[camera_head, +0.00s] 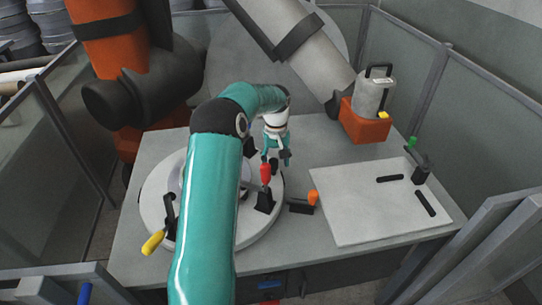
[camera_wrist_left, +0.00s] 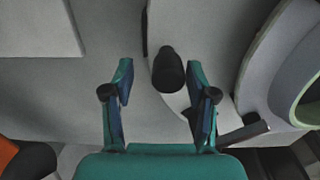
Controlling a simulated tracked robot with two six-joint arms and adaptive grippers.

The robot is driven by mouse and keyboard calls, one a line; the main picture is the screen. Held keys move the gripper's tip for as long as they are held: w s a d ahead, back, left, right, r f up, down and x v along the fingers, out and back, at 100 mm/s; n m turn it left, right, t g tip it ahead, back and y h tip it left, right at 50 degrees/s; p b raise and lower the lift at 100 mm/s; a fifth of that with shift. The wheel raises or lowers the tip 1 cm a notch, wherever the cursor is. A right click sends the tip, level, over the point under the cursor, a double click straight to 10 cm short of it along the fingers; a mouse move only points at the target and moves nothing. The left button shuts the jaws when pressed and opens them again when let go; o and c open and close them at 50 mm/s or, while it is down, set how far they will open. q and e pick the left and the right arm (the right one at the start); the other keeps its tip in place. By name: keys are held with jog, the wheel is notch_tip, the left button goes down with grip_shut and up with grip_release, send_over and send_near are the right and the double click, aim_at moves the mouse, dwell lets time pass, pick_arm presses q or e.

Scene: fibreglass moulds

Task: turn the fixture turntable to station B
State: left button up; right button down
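The fixture turntable (camera_head: 256,230) is a round pale disc on the left half of the bench, partly hidden behind my left arm. A clamp with a red handle (camera_head: 265,173) stands on its right side, and one with a yellow handle (camera_head: 152,242) at its left front. My left gripper (camera_head: 277,160) hangs above the disc's right rim, close to the red handle. The left wrist view shows its fingers (camera_wrist_left: 159,66) apart, with a black knob (camera_wrist_left: 168,72) seen between them; I cannot tell whether they touch it. I can read no station mark. My right gripper is out of view.
An orange-handled black block (camera_head: 302,205) sits beside the turntable. A white plate (camera_head: 350,220) with black bars and a green-handled clamp (camera_head: 417,165) lies right. A grey canister stands on an orange base (camera_head: 362,124). A big orange arm (camera_head: 108,45) looms behind; screens enclose the bench.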

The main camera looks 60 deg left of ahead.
pick_arm(q)
jog(key=shift+s, duration=0.2)
notch_tip(320, 180, up, 12)
dwell(0.5)
jog(key=shift+w+f, duration=0.15)
